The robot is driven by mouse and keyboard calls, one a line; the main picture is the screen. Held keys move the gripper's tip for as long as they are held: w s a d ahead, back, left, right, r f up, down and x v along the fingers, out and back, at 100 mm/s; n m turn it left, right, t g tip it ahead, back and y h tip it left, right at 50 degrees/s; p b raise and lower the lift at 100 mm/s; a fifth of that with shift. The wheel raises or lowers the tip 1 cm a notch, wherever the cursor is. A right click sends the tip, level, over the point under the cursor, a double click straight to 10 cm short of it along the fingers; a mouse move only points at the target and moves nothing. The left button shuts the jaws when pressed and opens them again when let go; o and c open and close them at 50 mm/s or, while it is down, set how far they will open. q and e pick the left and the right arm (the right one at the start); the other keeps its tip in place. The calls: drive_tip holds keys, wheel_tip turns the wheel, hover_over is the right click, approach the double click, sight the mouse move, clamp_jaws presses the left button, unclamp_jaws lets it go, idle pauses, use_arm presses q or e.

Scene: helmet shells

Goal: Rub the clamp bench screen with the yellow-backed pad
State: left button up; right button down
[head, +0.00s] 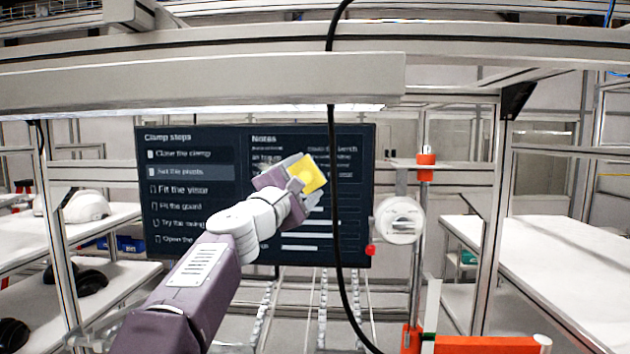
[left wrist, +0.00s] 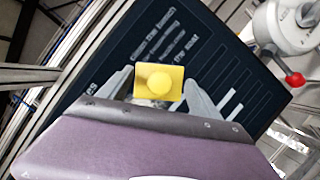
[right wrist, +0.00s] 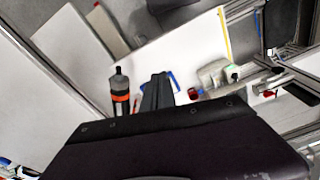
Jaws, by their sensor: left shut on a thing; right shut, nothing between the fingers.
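The clamp bench screen (head: 190,220) is a dark panel with "Clamp steps" and "Notes" columns, facing me in the middle of the head view. It also fills much of the left wrist view (left wrist: 120,45). My left gripper (head: 308,178) is shut on the yellow-backed pad (head: 313,174) in front of the Notes column. In the left wrist view the pad (left wrist: 158,82) sits between both fingers, its yellow back and round knob towards the camera. Whether the pad touches the screen cannot be told. My right gripper (right wrist: 157,92) is shut and empty, seen only in the right wrist view.
A black cable (head: 333,200) hangs in front of the screen. A round white device (head: 400,220) with a red knob (head: 370,250) stands at the screen's right edge. White tables (head: 560,260) stand on both sides. A dark bottle with an orange band (right wrist: 120,95) is near my right gripper.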

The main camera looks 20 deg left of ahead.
sight(291, 174)
use_arm(q)
drive_tip(key=shift+s+a, duration=0.25)
drive_tip(key=shift+a, duration=0.8)
drive_tip(key=shift+s+a, duration=0.2)
drive_tip(key=shift+a, duration=0.8)
drive_tip(key=s+a, duration=0.1)
drive_tip(key=a, duration=0.6)
drive_tip(key=shift+s+b, duration=0.3)
drive_tip(key=shift+s, duration=0.1)
drive_tip(key=s+b, duration=0.1)
drive_tip(key=s, duration=0.1)
drive_tip(key=s+d+b, duration=0.1)
drive_tip(key=s+b, duration=0.1)
drive_tip(key=s, duration=0.1)
drive_tip(key=shift+s+d+f, duration=0.1)
drive_tip(key=shift+d, duration=0.1)
drive_tip(key=shift+s+d, duration=0.15)
drive_tip(key=shift+s, duration=0.2)
